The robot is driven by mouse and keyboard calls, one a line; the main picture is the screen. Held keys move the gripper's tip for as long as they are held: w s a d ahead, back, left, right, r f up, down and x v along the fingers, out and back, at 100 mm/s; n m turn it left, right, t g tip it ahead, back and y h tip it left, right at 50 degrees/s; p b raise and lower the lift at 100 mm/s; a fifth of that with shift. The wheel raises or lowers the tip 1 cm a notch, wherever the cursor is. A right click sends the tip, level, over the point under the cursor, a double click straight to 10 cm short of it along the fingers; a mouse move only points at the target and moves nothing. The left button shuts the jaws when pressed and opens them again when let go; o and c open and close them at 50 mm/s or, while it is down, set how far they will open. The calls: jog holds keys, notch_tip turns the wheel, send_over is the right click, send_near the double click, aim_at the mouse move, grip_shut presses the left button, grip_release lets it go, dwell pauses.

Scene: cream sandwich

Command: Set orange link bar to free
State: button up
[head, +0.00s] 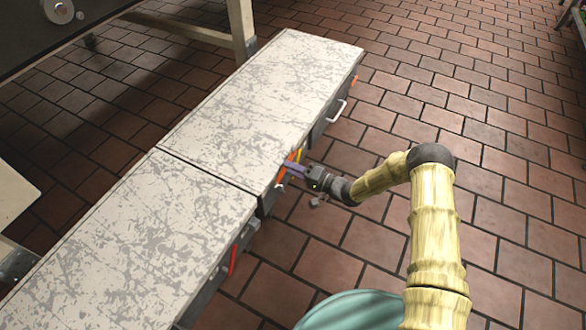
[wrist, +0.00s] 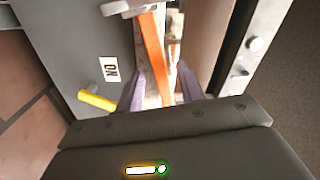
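The orange link bar (wrist: 153,55) runs down the middle of the wrist view, beside a grey panel. In the head view the orange bar (head: 281,174) shows at the side of the counter, partly hidden by my gripper (head: 290,167). In the wrist view my gripper (wrist: 159,78) has its two purple fingers apart, one on each side of the bar's lower part. Gaps show between the fingers and the bar, and I cannot tell whether either touches it. The bar's lower end is hidden behind the gripper body.
A yellow lever (wrist: 97,101) and a small lettered label (wrist: 110,69) are left of the bar. A metal rail with knobs (wrist: 255,43) is on the right. The long counter (head: 260,95) carries a red bar (head: 232,262) and a white handle (head: 338,110). Tiled floor (head: 465,110) is open rightward.

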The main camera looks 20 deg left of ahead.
jog(key=shift+d, duration=0.1)
jog(key=s+d+p, duration=0.2)
jog(key=d+p, duration=0.4)
jog(key=d, duration=1.1)
jog(key=shift+s, duration=0.25)
jog(key=w+d+r+t+h+p, duration=0.2)
jog(key=w+d+r+h, duration=0.25)
jog(key=r, duration=0.25)
jog(key=w+d+r+t+h+p, duration=0.2)
jog(key=w+d+r+h, duration=0.25)
jog(key=r, duration=0.35)
jog(key=d+r+h+p, duration=0.1)
jog(key=d+r+h, duration=0.3)
jog(key=r, duration=0.3)
jog(key=s+d+r+m+g+h+p, duration=0.1)
jog(key=s+d+r+g+h+p, duration=0.15)
jog(key=s+r, duration=0.85)
jog(key=s+d+r+g+h+p, duration=0.3)
jog(key=s+r, duration=0.4)
jog(key=s, duration=0.8)
notch_tip(320, 180, up, 36)
jog(key=d+t+p, duration=0.1)
jog(key=p, duration=3.5)
jog(key=shift+w+d+r+y, duration=0.15)
jog(key=shift+w+r+y, duration=0.05)
jog(key=shift+w+y, duration=0.15)
